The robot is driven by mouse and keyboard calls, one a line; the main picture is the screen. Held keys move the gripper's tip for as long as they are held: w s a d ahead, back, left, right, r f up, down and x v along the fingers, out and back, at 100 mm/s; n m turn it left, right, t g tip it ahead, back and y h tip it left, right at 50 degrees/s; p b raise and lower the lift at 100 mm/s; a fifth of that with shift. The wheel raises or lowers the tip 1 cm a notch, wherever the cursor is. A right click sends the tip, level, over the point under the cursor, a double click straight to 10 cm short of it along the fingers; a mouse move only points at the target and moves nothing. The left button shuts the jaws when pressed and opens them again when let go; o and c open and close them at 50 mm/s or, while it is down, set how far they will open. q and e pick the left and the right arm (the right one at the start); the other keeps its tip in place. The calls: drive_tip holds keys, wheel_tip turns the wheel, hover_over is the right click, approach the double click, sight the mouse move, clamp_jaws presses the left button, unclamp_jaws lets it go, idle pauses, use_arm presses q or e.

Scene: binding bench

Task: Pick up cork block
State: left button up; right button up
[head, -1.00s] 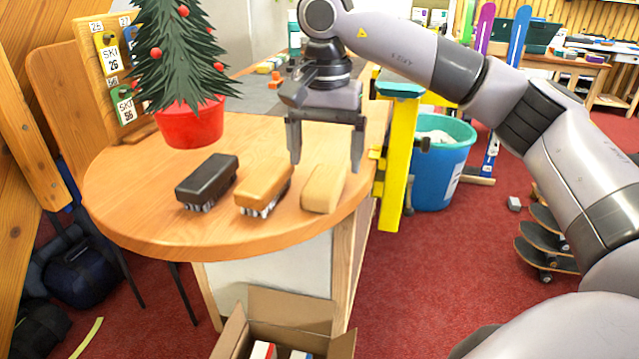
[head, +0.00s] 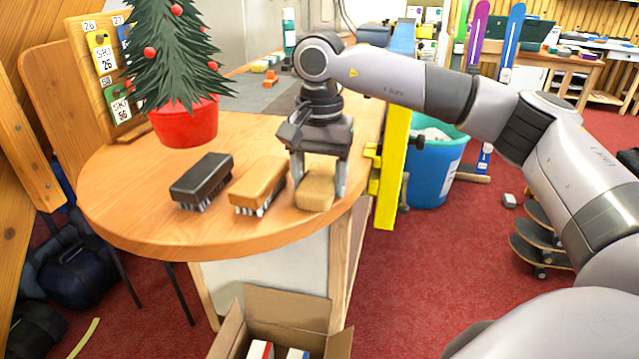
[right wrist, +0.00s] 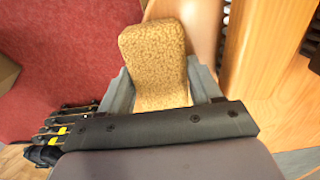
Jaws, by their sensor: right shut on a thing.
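The tan cork block (head: 315,193) is at the right end of a row on the rounded wooden bench (head: 130,215). My right gripper (head: 318,190) comes down over it from above, with one finger on each side, and is shut on it. In the right wrist view the speckled cork block (right wrist: 155,60) sticks out between the two fingers (right wrist: 160,95). I cannot tell whether the block still touches the bench top. My left gripper is not in view.
A wooden-backed brush (head: 258,186) lies just left of the block, and a black brush (head: 202,181) lies beyond it. A potted Christmas tree (head: 185,122) stands behind them. A yellow post (head: 393,165) is close right of the bench. An open carton (head: 290,312) is below the front edge.

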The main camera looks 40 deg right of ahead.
sight(319, 176)
drive_tip(key=shift+r, duration=0.1)
drive_tip(key=shift+r, duration=0.55)
wheel_tip(319, 176, up, 19)
drive_tip(key=p, duration=0.4)
drive_tip(key=shift+p, duration=0.4)
drive_tip(key=shift+f, duration=0.15)
drive_tip(key=shift+o, duration=0.5)
